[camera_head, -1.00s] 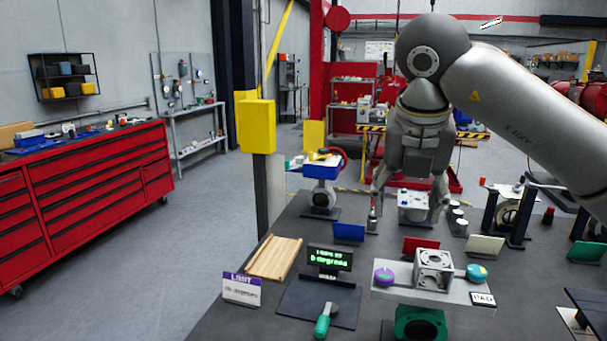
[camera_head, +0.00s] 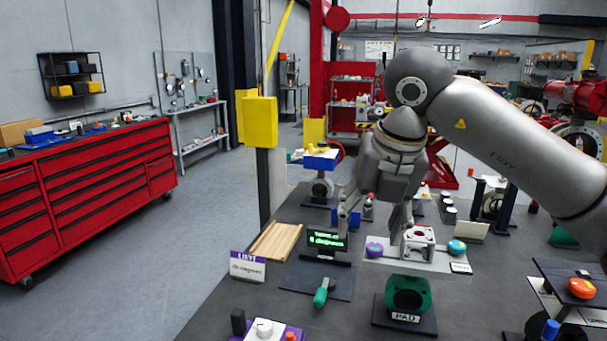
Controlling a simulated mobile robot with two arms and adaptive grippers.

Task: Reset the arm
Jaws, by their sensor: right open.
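My right gripper (camera_head: 374,232) hangs fingers down over the workbench, open, with nothing between its fingers. One finger is beside the small screen with green text (camera_head: 326,240), the other in front of the silver square valve body (camera_head: 418,243). I cannot tell whether either finger touches anything. The valve body sits on a grey plate (camera_head: 384,262) between a purple knob (camera_head: 374,250) and a teal knob (camera_head: 457,247). A green ring-shaped valve (camera_head: 408,294) stands below the plate on a base marked PAD. My left gripper is out of view.
A green-handled tool (camera_head: 322,292) lies on a dark mat (camera_head: 343,280). A wooden tray (camera_head: 276,241) and a purple and white sign (camera_head: 248,267) stand at the left edge. A control with an orange button (camera_head: 582,288) is at the right.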

